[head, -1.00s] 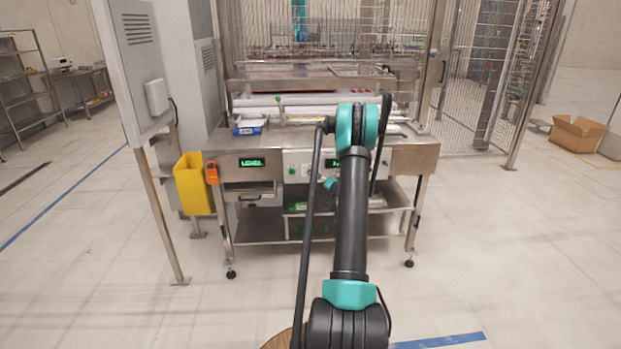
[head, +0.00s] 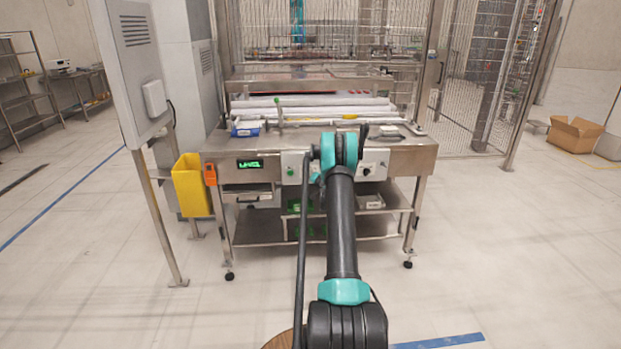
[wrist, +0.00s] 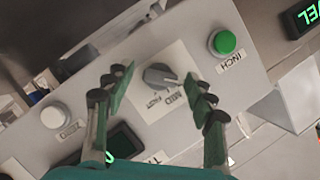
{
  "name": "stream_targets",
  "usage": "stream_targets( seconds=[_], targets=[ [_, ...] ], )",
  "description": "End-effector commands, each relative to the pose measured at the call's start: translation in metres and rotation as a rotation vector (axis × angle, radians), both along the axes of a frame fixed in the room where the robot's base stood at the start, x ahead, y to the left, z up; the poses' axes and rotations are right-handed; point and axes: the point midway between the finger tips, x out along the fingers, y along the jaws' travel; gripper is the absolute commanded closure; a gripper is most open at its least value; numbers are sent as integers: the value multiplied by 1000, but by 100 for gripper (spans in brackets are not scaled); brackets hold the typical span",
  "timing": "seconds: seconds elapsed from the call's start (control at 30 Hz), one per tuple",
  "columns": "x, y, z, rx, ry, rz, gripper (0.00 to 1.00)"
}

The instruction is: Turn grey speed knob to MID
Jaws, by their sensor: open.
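The grey speed knob (wrist: 160,76) sits on a pale plate on the light control panel (wrist: 225,85) in the wrist view. A white pointer mark shows on its right part. The labels MID and FAST are printed below it; the other print is hard to read. My gripper (wrist: 158,83) is open, with one finger on each side of the knob and gaps visible between. I cannot tell how far the fingertips are from the panel. In the head view my arm hides the gripper and the knob.
A green INCH button (wrist: 223,43) and a white ZERO button (wrist: 52,117) flank the knob. A dark display (wrist: 124,141) lies below. In the head view, a yellow bin (head: 192,186) hangs at the bench's left.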

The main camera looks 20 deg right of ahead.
Motion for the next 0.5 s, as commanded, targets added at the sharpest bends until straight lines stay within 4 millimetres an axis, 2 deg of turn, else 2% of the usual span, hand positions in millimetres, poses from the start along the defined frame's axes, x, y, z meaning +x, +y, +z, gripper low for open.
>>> stream_targets(
  seconds=[0.2, 0.5],
  targets=[
    [0, 0, 0, 0, 0, 0, 45],
    [0, 0, 0, 0, 0, 0, 82]
  ],
)
